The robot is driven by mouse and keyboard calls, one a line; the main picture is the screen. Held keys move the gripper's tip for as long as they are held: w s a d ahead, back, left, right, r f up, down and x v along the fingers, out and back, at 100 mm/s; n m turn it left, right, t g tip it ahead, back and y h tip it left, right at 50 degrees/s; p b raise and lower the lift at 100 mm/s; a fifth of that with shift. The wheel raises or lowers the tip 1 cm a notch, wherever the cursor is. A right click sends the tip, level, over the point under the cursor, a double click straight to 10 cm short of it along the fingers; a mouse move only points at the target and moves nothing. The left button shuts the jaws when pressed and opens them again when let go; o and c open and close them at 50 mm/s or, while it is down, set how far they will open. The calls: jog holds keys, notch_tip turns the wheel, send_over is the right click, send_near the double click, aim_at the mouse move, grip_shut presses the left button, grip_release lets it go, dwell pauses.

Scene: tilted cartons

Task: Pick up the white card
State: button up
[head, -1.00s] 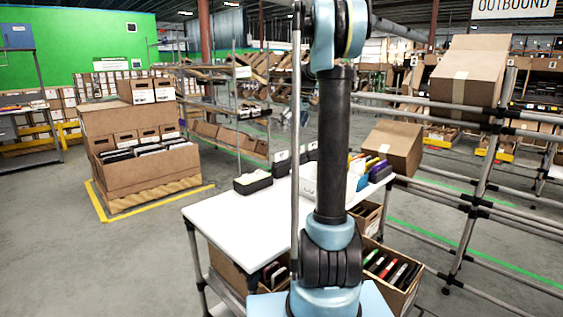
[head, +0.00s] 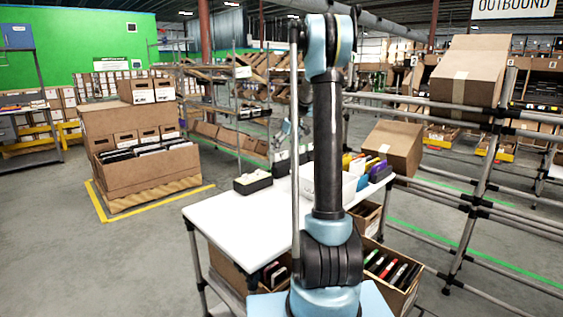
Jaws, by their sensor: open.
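A small black bin (head: 253,182) with pale, card-like contents stands at the back left of the white table (head: 228,217). I cannot single out the white card at this size. My gripper (head: 278,146) shows small beyond my upright arm, above the back edge of the table and up and to the right of that bin. It looks open and empty, apart from the bin. My arm hides part of the table's middle and of the white bin (head: 348,187) there.
Another bin (head: 378,171) holds colourful items at the table's right. Open cartons (head: 392,268) sit below the tabletop. A tilted carton (head: 393,148) rests on the pipe rack (head: 465,205) at right. The table's left front is clear.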

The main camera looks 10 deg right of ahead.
aim_at(282, 153)
jog(key=shift+w+x, duration=0.15)
jog(key=shift+x, duration=1.1)
jog(key=shift+w+x, duration=0.1)
jog(key=shift+x, duration=1.2)
jog(key=shift+r, duration=0.1)
jog(key=c, duration=0.8)
jog(key=shift+c, duration=0.2)
